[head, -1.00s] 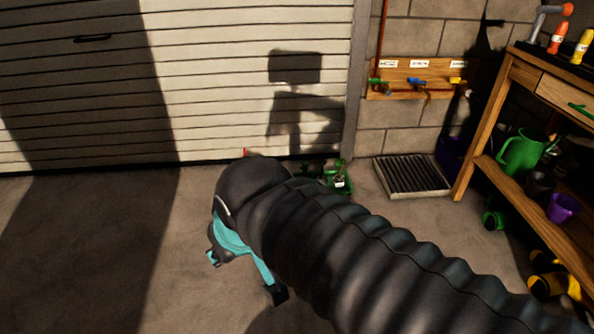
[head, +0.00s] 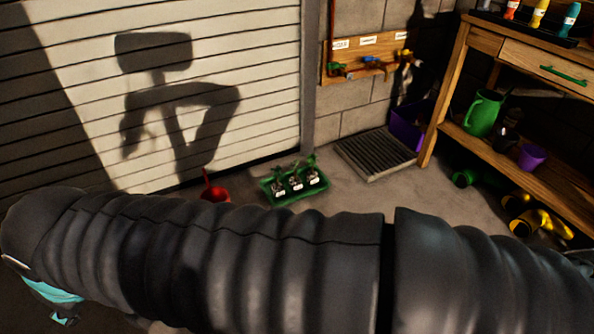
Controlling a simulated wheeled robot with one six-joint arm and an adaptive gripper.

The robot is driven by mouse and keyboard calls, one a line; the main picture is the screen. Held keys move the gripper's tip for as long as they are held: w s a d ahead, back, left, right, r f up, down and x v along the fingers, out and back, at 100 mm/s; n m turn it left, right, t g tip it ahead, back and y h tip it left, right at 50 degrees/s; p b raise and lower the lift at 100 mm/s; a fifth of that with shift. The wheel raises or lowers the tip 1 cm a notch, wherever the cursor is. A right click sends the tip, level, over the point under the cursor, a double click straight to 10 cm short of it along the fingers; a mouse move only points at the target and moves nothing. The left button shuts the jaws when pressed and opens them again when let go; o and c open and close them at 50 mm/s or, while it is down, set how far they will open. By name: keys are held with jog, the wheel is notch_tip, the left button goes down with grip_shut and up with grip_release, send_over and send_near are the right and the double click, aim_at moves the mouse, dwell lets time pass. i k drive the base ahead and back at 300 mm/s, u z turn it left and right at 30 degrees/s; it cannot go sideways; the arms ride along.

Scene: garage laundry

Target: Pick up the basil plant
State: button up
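A green tray (head: 296,199) stands on the concrete floor by the garage door, beyond my arm. It holds 3 small dark pots with white labels, and some green shows around them. The labels are too small to read, so I cannot tell whether one is the basil plant. My gripper (head: 64,318) shows only in part at the lower left corner, as teal pieces below my dark sleeved arm. It is well to the left of the tray and apart from it. Its fingers are mostly hidden.
A red scoop-like thing (head: 214,190) is left of the tray. A grey floor grate (head: 375,154) lies to its right. A wooden bench (head: 545,168) with a green watering can (head: 484,113) and purple pot (head: 531,157) stands at right.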

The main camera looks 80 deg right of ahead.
aim_at(311, 176)
jog(key=z, duration=0.4)
jog(key=i, duration=0.8)
jog(key=z, duration=1.35)
jog(key=i, duration=0.6)
jog(key=z, duration=0.6)
